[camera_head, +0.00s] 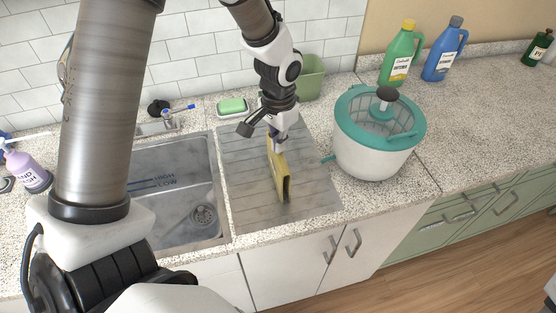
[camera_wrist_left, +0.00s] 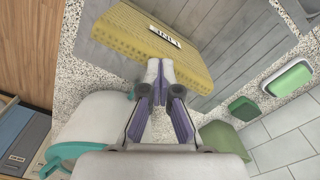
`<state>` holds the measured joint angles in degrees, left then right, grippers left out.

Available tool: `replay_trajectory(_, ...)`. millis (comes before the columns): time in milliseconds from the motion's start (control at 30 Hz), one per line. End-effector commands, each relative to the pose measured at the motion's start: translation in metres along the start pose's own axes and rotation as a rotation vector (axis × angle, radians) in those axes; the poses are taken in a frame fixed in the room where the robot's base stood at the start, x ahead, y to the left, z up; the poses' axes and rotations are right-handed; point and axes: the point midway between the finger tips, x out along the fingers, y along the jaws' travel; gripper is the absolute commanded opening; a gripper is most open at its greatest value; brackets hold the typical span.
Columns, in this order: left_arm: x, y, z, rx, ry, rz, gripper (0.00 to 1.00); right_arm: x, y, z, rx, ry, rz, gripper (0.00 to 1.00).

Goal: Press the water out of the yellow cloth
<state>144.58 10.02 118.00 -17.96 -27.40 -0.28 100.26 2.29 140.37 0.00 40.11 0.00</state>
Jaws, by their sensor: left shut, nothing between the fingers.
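The yellow cloth (camera_head: 281,176) is a folded, thick-looking piece on the grey ribbed drainboard (camera_head: 239,185) beside the sink; it looks tilted up on edge. In the left wrist view the cloth (camera_wrist_left: 185,64) shows its broad face and a small white label. My left gripper (camera_head: 274,138) is over the upper end of the cloth, shut with nothing between its fingers. In the wrist view its fingertips (camera_wrist_left: 158,72) are close to the cloth's edge; I cannot tell whether they touch it. My right gripper is not in view.
The sink basin (camera_head: 180,190) is left of the drainboard. A white spinner bowl with a teal lid (camera_head: 372,158) stands close on the right. A green soap bar (camera_head: 232,106) and a green bin (camera_head: 312,78) stand behind. Bottles (camera_head: 402,55) are at the back right.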

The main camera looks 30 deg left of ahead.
Motion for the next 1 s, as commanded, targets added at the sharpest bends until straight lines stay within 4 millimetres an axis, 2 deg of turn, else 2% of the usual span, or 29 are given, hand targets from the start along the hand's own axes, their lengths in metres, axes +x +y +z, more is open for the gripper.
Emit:
replay_trajectory(733, -0.075, 0.000, 0.000, 0.000, 0.001, 0.000, 0.00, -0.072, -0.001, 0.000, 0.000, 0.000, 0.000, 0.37)
replay_trajectory(833, -0.081, 0.000, 0.000, 0.000, 0.001, 0.000, 0.00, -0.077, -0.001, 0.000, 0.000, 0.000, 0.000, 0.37)
replay_trajectory(1000, -0.079, 0.000, 0.000, 0.000, 0.001, 0.000, 0.00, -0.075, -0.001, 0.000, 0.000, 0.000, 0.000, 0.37)
